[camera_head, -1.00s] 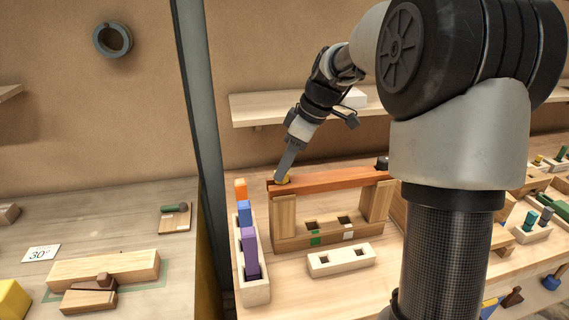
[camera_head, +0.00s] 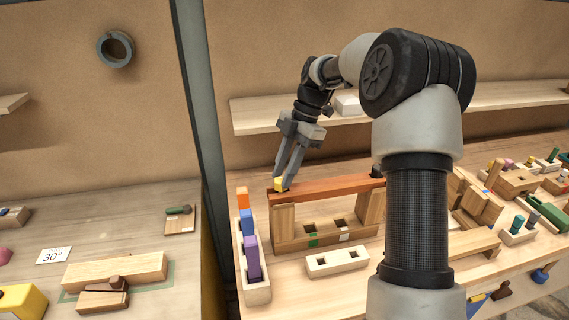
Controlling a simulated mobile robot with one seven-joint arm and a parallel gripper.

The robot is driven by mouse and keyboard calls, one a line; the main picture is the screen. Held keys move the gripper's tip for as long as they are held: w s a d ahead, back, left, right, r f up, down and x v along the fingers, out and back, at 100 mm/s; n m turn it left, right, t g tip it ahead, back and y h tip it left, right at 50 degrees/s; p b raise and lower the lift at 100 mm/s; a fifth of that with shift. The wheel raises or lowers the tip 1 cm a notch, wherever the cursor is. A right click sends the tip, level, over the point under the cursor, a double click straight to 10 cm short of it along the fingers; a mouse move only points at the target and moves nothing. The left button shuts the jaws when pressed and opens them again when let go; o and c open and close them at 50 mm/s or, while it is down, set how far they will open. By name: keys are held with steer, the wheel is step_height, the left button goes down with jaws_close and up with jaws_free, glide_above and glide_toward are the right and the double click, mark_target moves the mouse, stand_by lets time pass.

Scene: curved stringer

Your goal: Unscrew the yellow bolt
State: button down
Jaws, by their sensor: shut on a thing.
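The yellow bolt (camera_head: 282,184) sits at the left end of a reddish-brown curved bar (camera_head: 330,186). The bar lies across two wooden posts that rise from a wooden base (camera_head: 285,215). My gripper (camera_head: 284,180) reaches down from above with its two fingers around the yellow bolt's head, shut on it. The bolt's shaft is hidden. A dark bolt (camera_head: 377,170) shows at the bar's right end, partly covered by my arm.
A narrow tray (camera_head: 258,291) with orange, blue and purple blocks stands left of the frame. A pale two-hole block (camera_head: 337,261) lies in front. A shelf (camera_head: 260,117) runs behind. My arm hides part of the right bench.

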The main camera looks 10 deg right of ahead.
steer(key=shift+w+a+r+n+g+p, duration=0.1)
steer(key=shift+r+n+g+p, duration=0.35)
steer(key=shift+n+p, duration=0.7)
steer(key=n+h+p, duration=0.1)
steer(key=n+p, duration=0.1)
steer(key=shift+w+a+n+g+p, duration=0.1)
steer(key=shift+w+n+g+p, duration=0.05)
steer(key=shift+n+g+p, duration=0.25)
steer(key=shift+f+n, duration=0.2)
steer(key=shift+n, duration=0.25)
steer(key=c, duration=1.3)
jaws_free()
steer(key=shift+f, duration=0.1)
steer(key=shift+c, duration=0.2)
